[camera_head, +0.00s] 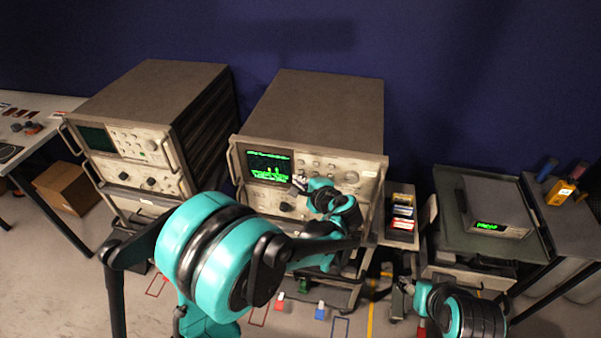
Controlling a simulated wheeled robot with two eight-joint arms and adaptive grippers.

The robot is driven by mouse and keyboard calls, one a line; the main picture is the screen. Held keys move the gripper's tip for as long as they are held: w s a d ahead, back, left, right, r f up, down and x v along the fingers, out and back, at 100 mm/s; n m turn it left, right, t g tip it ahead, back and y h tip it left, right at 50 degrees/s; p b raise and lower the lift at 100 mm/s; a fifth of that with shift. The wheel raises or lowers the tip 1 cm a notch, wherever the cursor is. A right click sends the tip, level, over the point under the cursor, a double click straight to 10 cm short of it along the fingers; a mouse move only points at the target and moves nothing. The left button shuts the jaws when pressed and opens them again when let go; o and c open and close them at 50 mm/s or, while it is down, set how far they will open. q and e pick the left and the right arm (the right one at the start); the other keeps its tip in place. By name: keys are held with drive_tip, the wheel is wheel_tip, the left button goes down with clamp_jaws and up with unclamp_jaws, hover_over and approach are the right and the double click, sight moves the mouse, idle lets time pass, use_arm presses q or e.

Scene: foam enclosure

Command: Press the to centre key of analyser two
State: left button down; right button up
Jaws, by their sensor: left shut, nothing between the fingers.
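Two rack analysers stand side by side. The middle analyser (316,105) has a lit screen (268,166) with a green trace, and keys and knobs on its pale front panel. The left analyser (150,90) has a dark screen. I cannot read which one is analyser two or the key labels. My left gripper (299,183) is shut and empty, at the middle analyser's panel just right of its lit screen. Whether the tip touches a key cannot be told. My left wrist and arm hide part of the lower panel.
A cart (450,240) with a grey instrument (496,208) showing green digits stands at the right. A small bin (402,232) of coloured items sits between it and the middle analyser. A cardboard box (68,187) lies beneath the left table. Small coloured blocks lie on the floor.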

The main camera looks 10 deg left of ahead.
use_arm(q)
drive_tip(key=shift+s, duration=0.1)
drive_tip(key=s, duration=0.4)
drive_tip(key=shift+s, duration=0.4)
idle(0.5)
drive_tip(key=s+a+f+n+g+h+b, duration=0.1)
drive_tip(key=s+f+n+h+b, duration=0.2)
drive_tip(key=s+n, duration=0.4)
drive_tip(key=s+a+f+n+g+h+b, duration=0.1)
drive_tip(key=s+f+n+h+b, duration=0.2)
drive_tip(key=s, duration=1.1)
drive_tip(key=n+h+b, duration=0.2)
drive_tip(key=n, duration=0.1)
drive_tip(key=shift+s+a+f+n+g, duration=0.15)
drive_tip(key=shift+s+a+n+g, duration=0.2)
drive_tip(key=shift+a+n+g, duration=0.05)
